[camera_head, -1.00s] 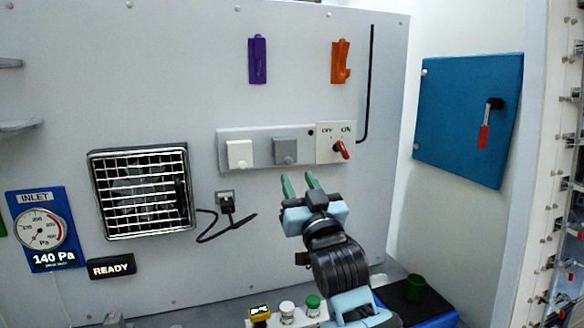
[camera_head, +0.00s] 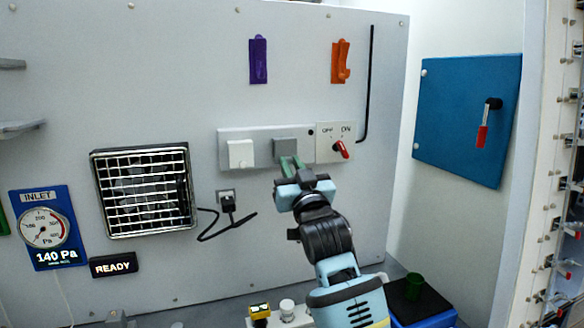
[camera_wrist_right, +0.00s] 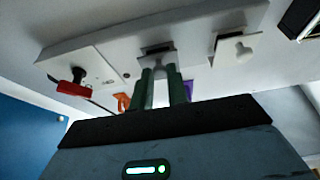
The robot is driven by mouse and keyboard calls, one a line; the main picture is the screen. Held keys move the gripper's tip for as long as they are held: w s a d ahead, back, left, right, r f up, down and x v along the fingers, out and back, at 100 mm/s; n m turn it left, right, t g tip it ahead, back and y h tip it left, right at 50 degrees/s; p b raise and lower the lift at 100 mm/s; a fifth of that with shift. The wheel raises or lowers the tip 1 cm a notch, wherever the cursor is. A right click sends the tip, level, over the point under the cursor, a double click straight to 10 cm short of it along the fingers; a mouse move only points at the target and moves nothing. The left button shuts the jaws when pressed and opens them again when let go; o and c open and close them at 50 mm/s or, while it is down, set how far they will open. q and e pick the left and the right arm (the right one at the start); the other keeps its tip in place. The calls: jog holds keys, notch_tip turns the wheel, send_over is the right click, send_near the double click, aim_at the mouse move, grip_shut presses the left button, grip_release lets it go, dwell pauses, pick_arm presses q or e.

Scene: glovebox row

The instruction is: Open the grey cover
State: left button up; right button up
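The grey cover (camera_head: 285,147) is a small square flap on the light wall plate, between a white cover (camera_head: 240,154) and the red OFF/ON switch (camera_head: 341,149). Contact cannot be told. My left gripper is not in view.
A barred vent (camera_head: 145,188) is to the left. Purple (camera_head: 258,60) and orange (camera_head: 340,62) holders are above. A blue door (camera_head: 466,110) is on the right.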

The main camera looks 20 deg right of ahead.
grip_shut()
